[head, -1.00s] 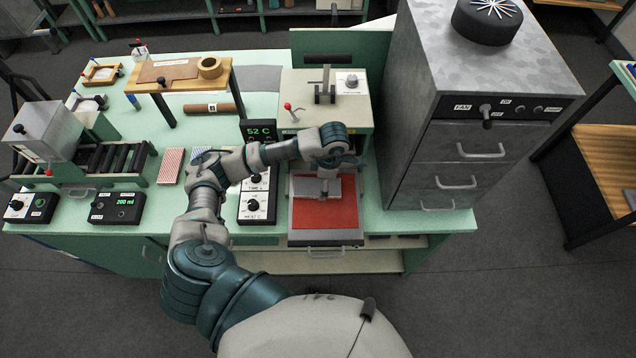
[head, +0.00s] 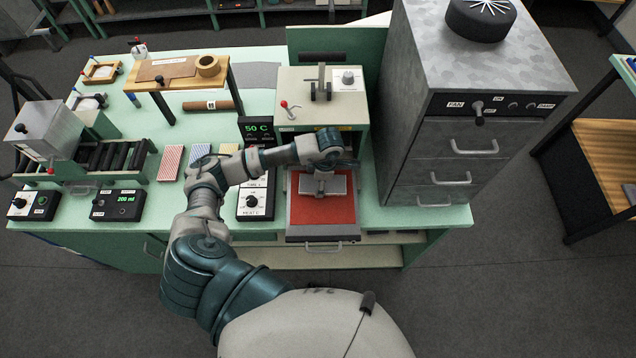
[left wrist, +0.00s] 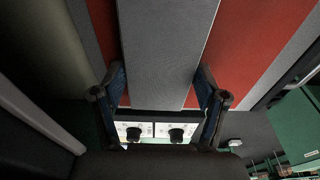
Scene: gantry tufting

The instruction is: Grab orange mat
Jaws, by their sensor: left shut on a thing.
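The orange mat (head: 322,211), a reddish-orange sheet, lies in a pulled-out grey tray (head: 303,233) at the front of the press. A grey block (head: 340,186) is over the back part of the mat. My left gripper (head: 321,181) points down there, with its fingers partly hidden by my wrist in the head view. In the left wrist view the gripper (left wrist: 162,95) has the grey block (left wrist: 165,50) between its fingers, with the mat (left wrist: 250,45) showing on both sides beyond. I cannot tell whether block and mat touch. My right gripper is not in view.
The press (head: 295,85) stands behind the tray, and a grey drawer cabinet (head: 440,130) close to its right. Heater control boxes (head: 255,204) are left of the tray. A roller unit (head: 100,158) and small wooden stand (head: 185,75) are further left. Floor in front is clear.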

